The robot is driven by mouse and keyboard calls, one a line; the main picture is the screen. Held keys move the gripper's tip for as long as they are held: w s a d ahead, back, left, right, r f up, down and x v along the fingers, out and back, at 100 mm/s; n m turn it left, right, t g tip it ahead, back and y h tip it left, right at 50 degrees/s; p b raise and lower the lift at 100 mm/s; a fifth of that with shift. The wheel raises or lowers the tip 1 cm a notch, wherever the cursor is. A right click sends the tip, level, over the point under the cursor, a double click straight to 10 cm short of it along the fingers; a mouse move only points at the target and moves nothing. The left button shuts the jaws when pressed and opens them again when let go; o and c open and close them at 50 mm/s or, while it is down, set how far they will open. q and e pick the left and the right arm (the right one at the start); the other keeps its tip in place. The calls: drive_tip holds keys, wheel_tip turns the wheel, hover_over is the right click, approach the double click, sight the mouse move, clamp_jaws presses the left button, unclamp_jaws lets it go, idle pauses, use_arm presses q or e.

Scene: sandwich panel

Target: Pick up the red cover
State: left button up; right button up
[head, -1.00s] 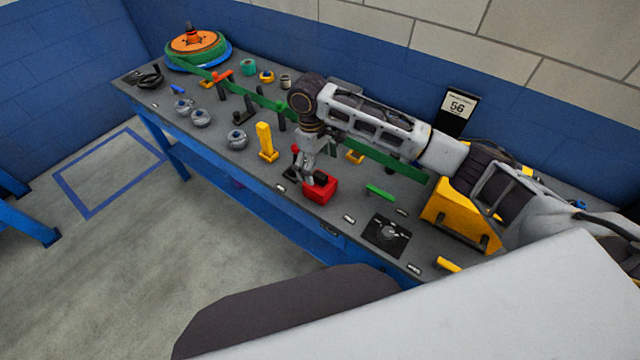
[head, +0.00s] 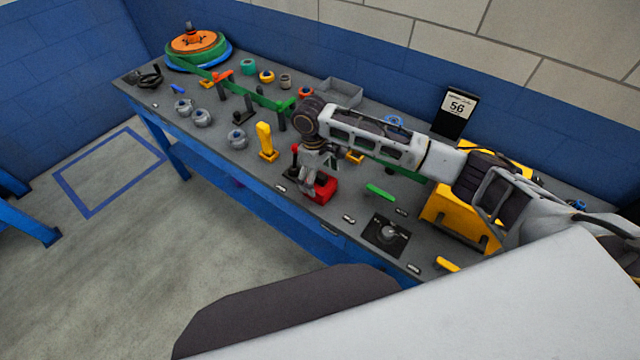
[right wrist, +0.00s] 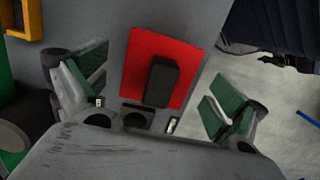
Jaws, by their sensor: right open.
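The red cover (head: 325,187) sits on the grey bench top near its front edge, partly hidden in the head view by my right gripper (head: 316,172). In the right wrist view the cover (right wrist: 135,75) is a red rectangle with a dark block-shaped handle on it. My right gripper (right wrist: 155,88) is open, with its green-padded fingers apart on the left and right of the cover. No contact with the cover shows. My left gripper is not in view.
A yellow upright handle (head: 265,140) stands left of the cover, with a red-knobbed lever (head: 294,150) close by. A green bar (head: 379,192) and a black plate with a dial (head: 387,233) are to the right. A yellow block (head: 460,215) stands farther right.

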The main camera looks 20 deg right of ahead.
sight(320, 185)
drive_tip(key=shift+d+f, duration=0.1)
drive_tip(key=shift+f, duration=2.05)
drive_tip(key=c, duration=1.2)
drive_tip(key=shift+o, duration=0.2)
drive_tip(key=shift+r, duration=0.15)
wheel_tip(320, 185, up, 10)
drive_tip(key=shift+f, duration=0.1)
drive_tip(key=shift+r+p, duration=1)
drive_tip(key=shift+p, duration=0.45)
